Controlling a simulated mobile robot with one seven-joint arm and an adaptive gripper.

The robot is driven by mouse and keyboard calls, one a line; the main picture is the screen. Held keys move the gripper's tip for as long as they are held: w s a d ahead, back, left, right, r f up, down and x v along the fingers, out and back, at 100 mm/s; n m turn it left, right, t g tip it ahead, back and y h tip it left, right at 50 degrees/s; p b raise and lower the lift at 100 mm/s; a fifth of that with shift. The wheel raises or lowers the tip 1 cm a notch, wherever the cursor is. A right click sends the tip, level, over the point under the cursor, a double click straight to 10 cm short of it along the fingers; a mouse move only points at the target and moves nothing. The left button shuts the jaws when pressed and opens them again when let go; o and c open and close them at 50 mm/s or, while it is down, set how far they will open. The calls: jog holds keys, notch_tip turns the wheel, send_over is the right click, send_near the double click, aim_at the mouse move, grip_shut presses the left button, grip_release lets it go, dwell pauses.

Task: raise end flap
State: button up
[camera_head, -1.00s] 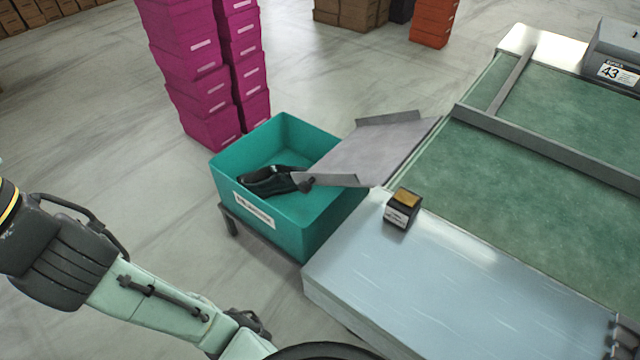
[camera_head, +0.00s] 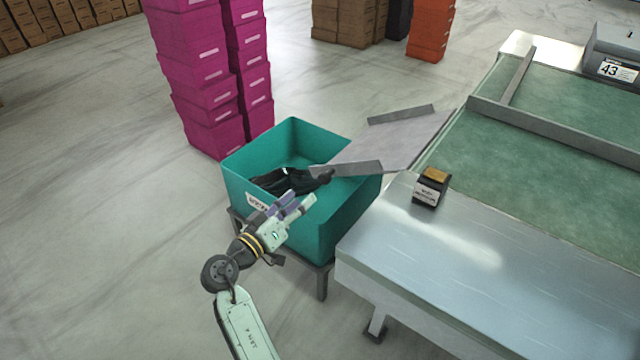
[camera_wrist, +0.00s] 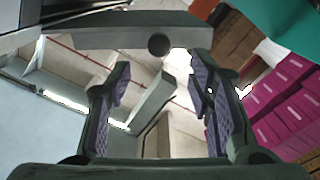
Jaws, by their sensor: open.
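The end flap (camera_head: 400,142) is a grey plate with raised side rails. It slopes down from the conveyor end over the teal bin. My gripper (camera_head: 300,203) is open and empty at the bin's near rim, just below and in front of the flap's low corner. In the wrist view my open jaws (camera_wrist: 160,85) have nothing between the pads. A dark grey rail, seemingly the flap's (camera_wrist: 120,32), crosses beyond them, with a round black knob (camera_wrist: 158,44).
A small black box (camera_head: 430,187) sits on the metal table (camera_head: 470,245) at right. Magenta box stacks (camera_head: 215,90) stand behind the bin. Floor at left is clear.

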aim_at(322, 180)
jog(key=p+x, duration=0.2)
jog(key=x, duration=0.7)
jog(key=shift+w+d+r, duration=0.1)
jog(key=shift+w+d, duration=0.1)
jog(key=shift+d, duration=0.05)
jog(key=shift+w+d, duration=0.3)
jog(key=shift+w, duration=0.15)
jog(key=shift+c, duration=0.4)
grip_shut()
